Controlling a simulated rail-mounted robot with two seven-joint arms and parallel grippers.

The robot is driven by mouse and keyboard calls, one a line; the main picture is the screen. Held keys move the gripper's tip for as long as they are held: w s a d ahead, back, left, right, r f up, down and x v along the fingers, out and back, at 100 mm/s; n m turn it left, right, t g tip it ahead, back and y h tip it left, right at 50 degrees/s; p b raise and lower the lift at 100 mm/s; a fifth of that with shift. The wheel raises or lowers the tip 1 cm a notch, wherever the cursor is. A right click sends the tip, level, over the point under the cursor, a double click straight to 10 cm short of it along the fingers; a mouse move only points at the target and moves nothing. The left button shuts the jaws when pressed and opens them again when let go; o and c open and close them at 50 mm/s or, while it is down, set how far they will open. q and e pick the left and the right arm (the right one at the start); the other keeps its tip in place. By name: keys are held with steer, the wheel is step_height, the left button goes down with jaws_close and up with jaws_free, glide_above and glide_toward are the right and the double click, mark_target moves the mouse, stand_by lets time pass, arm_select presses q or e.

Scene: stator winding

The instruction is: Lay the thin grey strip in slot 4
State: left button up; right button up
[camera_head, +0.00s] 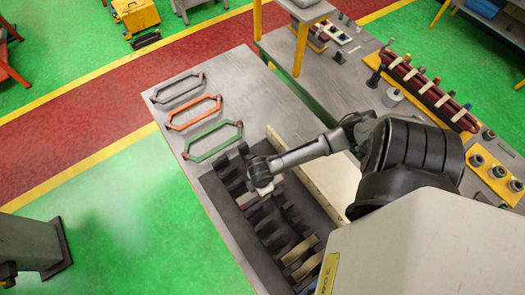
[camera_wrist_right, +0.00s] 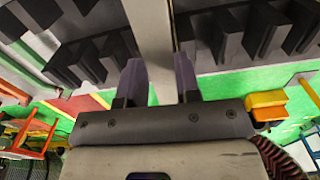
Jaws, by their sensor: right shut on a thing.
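The dark stator block (camera_head: 240,235) lies on the near table, with rows of teeth and slots between them. My right gripper (camera_head: 264,186) is over its toothed part, toward the far end. In the wrist view the two fingers of this gripper (camera_wrist_right: 159,82) are closed on the thin grey strip (camera_wrist_right: 152,35), which runs up the picture between dark teeth (camera_wrist_right: 95,60) on both sides. I cannot tell whether the strip touches the slot floor, or which slot number it is over. Cream strips (camera_head: 301,250) lie in slots at the near end. My left gripper is not in view.
Three hexagonal coils, dark grey (camera_head: 178,88), orange (camera_head: 194,112) and green (camera_head: 212,141), lie at the table's far left. A pale board (camera_head: 322,178) stands along the stator's right side. A second table (camera_head: 350,75) with racks of parts is behind my right arm.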

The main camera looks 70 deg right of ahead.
steer(key=shift+s+d+f+n, duration=0.3)
steer(key=shift+s+f, duration=0.05)
steer(key=shift+f, duration=0.2)
step_height(320, 180, down, 4)
steer(key=b, duration=0.5)
stand_by(0.4)
steer(key=shift+f+b, duration=0.35)
steer(key=shift+f, duration=0.1)
steer(key=shift+f, duration=0.35)
steer(key=shift+f, duration=0.25)
steer(key=shift+f, duration=0.25)
stand_by(0.8)
steer(key=shift+f, duration=0.25)
stand_by(0.3)
